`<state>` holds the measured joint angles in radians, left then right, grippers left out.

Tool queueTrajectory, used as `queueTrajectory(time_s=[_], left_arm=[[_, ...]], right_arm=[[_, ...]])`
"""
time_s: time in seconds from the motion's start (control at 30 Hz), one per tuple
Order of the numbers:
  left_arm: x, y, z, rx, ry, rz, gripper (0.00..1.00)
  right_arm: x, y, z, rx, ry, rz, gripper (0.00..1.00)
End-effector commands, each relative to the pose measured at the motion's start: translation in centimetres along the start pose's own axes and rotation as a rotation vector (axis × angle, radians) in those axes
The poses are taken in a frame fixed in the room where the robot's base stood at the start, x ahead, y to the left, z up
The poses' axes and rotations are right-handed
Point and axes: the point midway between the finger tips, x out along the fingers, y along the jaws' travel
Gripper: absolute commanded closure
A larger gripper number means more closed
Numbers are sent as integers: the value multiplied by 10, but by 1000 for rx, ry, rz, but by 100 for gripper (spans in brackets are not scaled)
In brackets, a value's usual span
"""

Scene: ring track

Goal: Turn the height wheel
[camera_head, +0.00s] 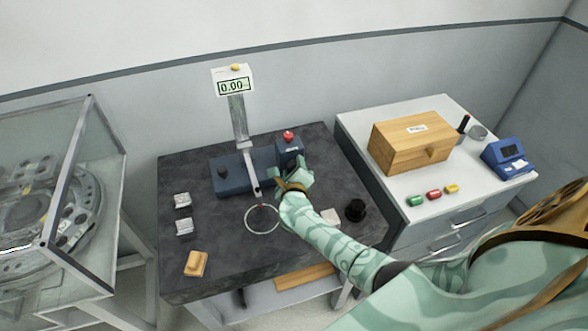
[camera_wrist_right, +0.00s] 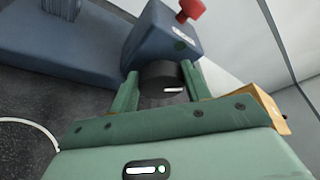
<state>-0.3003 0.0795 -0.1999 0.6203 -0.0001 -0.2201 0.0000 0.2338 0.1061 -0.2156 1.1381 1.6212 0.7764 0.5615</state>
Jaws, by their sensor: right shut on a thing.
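The height wheel (camera_wrist_right: 158,72) is a dark round knob with a white mark, on the front of the blue block (camera_wrist_right: 162,35) in the right wrist view. My right gripper (camera_wrist_right: 160,88) is shut on the wheel, one green finger on each side. In the head view my right gripper (camera_head: 290,180) reaches the front of the blue block (camera_head: 288,150) and hides the wheel. The device's display (camera_head: 234,86) reads 0.00 on top of a grey column (camera_head: 238,120). My left gripper is not in view.
A red knob (camera_head: 288,136) tops the block. On the dark table (camera_head: 225,265) lie a white ring (camera_head: 248,226), small metal blocks (camera_head: 183,200) and a wooden piece (camera_head: 196,263). A black cylinder (camera_head: 356,209) stands right of my forearm. A white cabinet with a wooden box (camera_head: 412,150) stands at right.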

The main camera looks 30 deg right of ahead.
Motion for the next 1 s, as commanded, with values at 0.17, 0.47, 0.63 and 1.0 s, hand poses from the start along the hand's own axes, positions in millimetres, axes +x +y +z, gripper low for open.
queueTrajectory(time_s=[0.17, 0.47, 0.63, 1.0], left_arm=[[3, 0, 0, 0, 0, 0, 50], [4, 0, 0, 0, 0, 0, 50], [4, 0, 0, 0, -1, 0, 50], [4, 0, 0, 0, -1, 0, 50]], right_arm=[[0, 3, -1, -64, 1, -24, 75], [-1, 3, -1, -105, 2, -41, 75], [-1, 3, -1, -107, 2, -41, 75], [0, 2, -1, -106, 1, -42, 31]])
